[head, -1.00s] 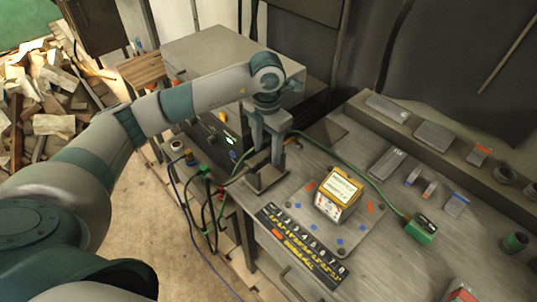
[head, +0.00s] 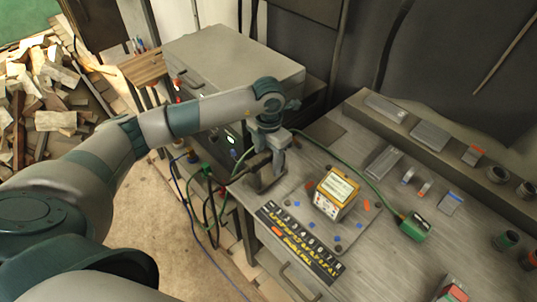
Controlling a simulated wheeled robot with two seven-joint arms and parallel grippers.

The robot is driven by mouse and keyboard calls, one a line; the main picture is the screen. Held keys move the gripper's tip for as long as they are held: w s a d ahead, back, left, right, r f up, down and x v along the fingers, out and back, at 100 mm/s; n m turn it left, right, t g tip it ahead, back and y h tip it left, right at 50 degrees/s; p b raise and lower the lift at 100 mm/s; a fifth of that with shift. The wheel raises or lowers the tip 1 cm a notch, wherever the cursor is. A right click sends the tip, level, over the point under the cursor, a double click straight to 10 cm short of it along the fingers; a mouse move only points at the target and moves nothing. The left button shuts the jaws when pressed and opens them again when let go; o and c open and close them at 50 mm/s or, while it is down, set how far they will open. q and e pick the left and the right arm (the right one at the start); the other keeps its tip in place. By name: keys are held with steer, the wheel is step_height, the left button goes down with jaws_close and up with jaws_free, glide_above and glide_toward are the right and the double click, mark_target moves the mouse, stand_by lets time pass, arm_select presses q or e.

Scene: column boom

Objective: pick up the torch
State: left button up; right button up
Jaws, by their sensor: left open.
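The torch (head: 250,167) looks like a dark handle with a dark cable running down to the left, over the left edge of the workbench. It lies at a small dark holder (head: 266,181) on the bench. My left gripper (head: 272,165) points down over the holder, its fingers low around or just beside the torch's right end. It is open. The fingers hide part of the torch, and I cannot tell whether they touch it. My right gripper is not in view.
A yellow-topped box (head: 337,186) stands on a plate right of the holder, behind a black numbered strip (head: 300,243). A green cable runs behind it to a green block (head: 415,227). A grey cabinet (head: 235,62) stands behind my arm. Metal blocks line the back ledge.

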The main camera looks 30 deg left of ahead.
mark_target(271, 152)
arm_select(q)
steer(key=c, duration=1.1)
steer(key=shift+c, duration=0.2)
steer(key=shift+r, duration=0.15)
steer(key=shift+w+r+b, duration=0.1)
steer(key=shift+r+b, duration=0.65)
steer(key=shift+r, duration=0.1)
steer(key=shift+d+r+b, duration=0.2)
steer(key=shift+r+b, duration=0.15)
steer(key=shift+r, duration=0.25)
steer(key=shift+d+r+b, duration=0.2)
steer(key=shift+r+b, duration=0.15)
steer(key=shift+r, duration=0.2)
steer(key=s+d+r+b, duration=0.3)
steer(key=d+r, duration=0.3)
steer(key=d, duration=0.4)
steer(key=shift+s+r+b, duration=0.3)
steer(key=shift+s+r, duration=0.1)
steer(key=shift+s, duration=0.35)
